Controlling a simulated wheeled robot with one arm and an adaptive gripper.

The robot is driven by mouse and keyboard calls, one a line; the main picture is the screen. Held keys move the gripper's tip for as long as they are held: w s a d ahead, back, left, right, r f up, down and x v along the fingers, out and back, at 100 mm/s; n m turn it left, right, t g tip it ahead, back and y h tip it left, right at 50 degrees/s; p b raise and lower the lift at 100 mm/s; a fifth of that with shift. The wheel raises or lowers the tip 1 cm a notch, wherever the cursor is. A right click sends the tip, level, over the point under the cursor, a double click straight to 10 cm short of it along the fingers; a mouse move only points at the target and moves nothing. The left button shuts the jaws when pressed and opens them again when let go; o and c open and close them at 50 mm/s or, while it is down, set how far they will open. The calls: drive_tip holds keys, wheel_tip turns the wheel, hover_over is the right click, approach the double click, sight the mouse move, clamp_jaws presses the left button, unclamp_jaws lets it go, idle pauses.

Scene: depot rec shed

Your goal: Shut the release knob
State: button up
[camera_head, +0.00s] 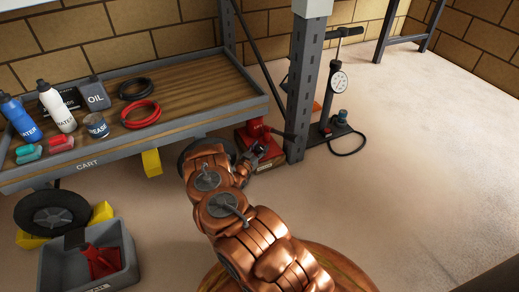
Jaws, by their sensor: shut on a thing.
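A red jack (256,130) stands on the floor beside the foot of the grey metal post, near the right end of the cart. A dark handle or lever sticks out from it to the right. My copper-coloured arm reaches up to it from the front. My gripper (259,149) is at the lower front of the jack, shut on a small part there, which seems to be the release knob. The knob itself is hidden by the fingers and too small to make out.
The grey post (303,85) rises close right of the jack. A floor pump (335,95) with a gauge stands beyond it. A grey bin (128,262) sits front left. Floor at right is clear.

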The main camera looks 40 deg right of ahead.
sight(260, 147)
drive_tip(key=shift+w+a+m+g, duration=0.1)
drive_tip(key=shift+w+m+g, duration=0.1)
drive_tip(key=shift+m+g, duration=0.45)
drive_tip(key=o, duration=0.9)
drive_tip(key=shift+o, duration=1.3)
drive_tip(key=shift+s+g, duration=0.1)
drive_tip(key=shift+g, duration=0.15)
drive_tip(key=shift+r, duration=5)
